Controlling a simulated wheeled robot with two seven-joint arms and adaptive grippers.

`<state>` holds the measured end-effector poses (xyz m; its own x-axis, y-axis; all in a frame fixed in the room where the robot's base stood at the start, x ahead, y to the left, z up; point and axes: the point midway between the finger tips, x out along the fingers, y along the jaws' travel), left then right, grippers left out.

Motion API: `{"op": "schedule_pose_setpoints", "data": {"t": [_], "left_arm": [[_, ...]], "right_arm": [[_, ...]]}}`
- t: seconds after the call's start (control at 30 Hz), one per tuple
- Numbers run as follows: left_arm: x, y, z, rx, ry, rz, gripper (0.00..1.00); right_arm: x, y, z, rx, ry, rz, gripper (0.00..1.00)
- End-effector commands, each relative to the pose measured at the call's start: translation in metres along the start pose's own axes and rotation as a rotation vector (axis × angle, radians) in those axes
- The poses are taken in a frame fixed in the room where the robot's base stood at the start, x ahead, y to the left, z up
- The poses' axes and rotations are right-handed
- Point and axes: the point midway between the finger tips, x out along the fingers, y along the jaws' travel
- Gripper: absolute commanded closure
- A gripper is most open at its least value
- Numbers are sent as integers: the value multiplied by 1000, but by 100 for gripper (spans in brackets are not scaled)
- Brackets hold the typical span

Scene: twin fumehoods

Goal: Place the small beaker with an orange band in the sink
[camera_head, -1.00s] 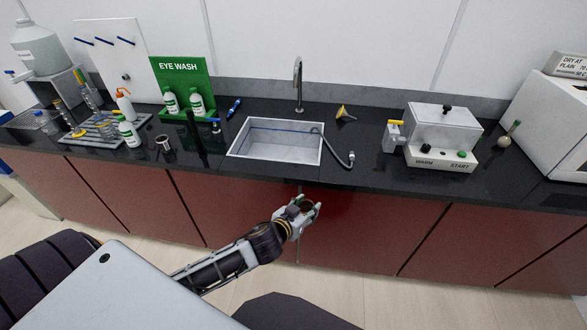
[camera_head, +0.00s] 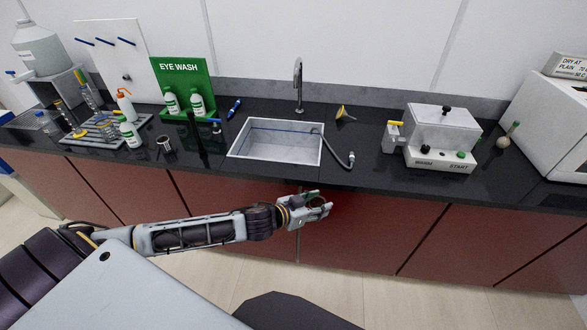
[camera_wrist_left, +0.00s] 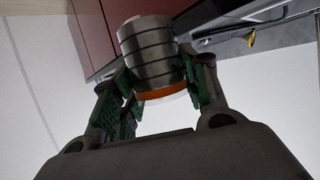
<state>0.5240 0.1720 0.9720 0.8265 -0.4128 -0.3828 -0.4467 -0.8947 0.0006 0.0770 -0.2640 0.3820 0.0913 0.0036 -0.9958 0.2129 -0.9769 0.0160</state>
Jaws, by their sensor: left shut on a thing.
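My left gripper (camera_head: 318,207) is shut on the small beaker. It is in front of the red cabinet doors, below the sink in the head picture. In the left wrist view the small beaker (camera_wrist_left: 151,52) is a grey, see-through cup with dark rings and an orange band (camera_wrist_left: 162,94) at the end nearer the palm. The green-padded fingers (camera_wrist_left: 154,95) grip it from both sides. In the head view the fingers mostly hide the beaker. The sink (camera_head: 275,148) is a white rectangular basin set in the black counter and looks empty. My right gripper is not in view.
A tap (camera_head: 298,85) stands behind the sink, and a grey hose (camera_head: 342,158) lies over its right edge. Another small cup (camera_head: 166,145) and several bottles stand to the left. A white water bath (camera_head: 440,138) stands to the right. The counter's front edge lies between gripper and sink.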

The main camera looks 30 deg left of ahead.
Motion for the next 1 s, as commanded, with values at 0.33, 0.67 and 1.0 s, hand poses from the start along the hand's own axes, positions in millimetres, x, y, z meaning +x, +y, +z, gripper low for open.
{"op": "schedule_pose_setpoints", "data": {"t": [0.33, 0.67, 1.0], "left_arm": [[-4, 1, -8, 54, 0, 115, 80], [-10, 1, -12, 91, 1, 207, 80], [-18, -3, -14, 122, 0, 283, 80]], "right_arm": [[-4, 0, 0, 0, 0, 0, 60], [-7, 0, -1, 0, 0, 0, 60], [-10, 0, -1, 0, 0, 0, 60]]}}
